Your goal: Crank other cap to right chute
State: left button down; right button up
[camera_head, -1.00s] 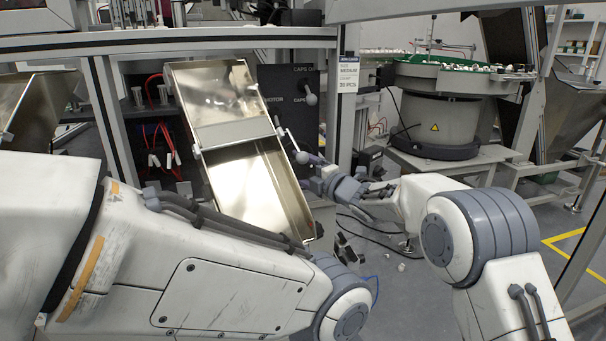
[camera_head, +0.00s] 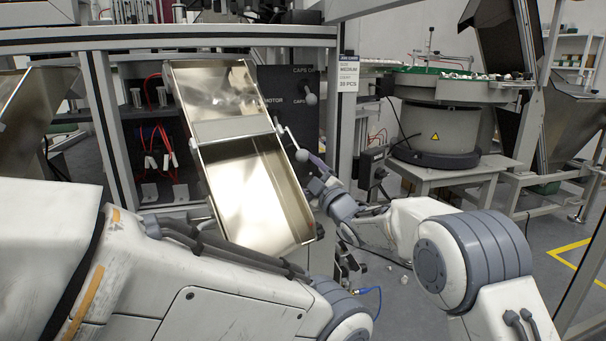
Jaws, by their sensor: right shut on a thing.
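A shiny metal chute (camera_head: 219,131) slopes down toward me left of centre, with an open tray-like lower part. A thin crank lever with a pale ball knob (camera_head: 302,156) stands at its right edge. My right gripper (camera_head: 311,163) comes in from the right, small in the view, and is shut at the knob end of the lever. Its fingers are partly hidden. My left arm crosses the lower left in front of the chute's lower end, and the left gripper is not visible. No loose cap can be made out in the chute.
A dark panel (camera_head: 288,82) with a second ball-ended lever (camera_head: 310,99) stands behind the chute. A metal frame post (camera_head: 341,130) rises right of it. A round feeder bowl (camera_head: 437,127) stands on a bench at the back right. Red cables hang at the left.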

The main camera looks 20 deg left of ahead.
jog(key=shift+w+d+m, duration=0.1)
jog(key=shift+m, duration=0.2)
jog(key=o, duration=1.2)
jog(key=shift+c, duration=0.2)
jog(key=v, duration=1)
jog(key=shift+s+p, duration=0.2)
jog(key=shift+p, duration=0.25)
jog(key=shift+d+f, duration=0.1)
jog(key=shift+d, duration=0.05)
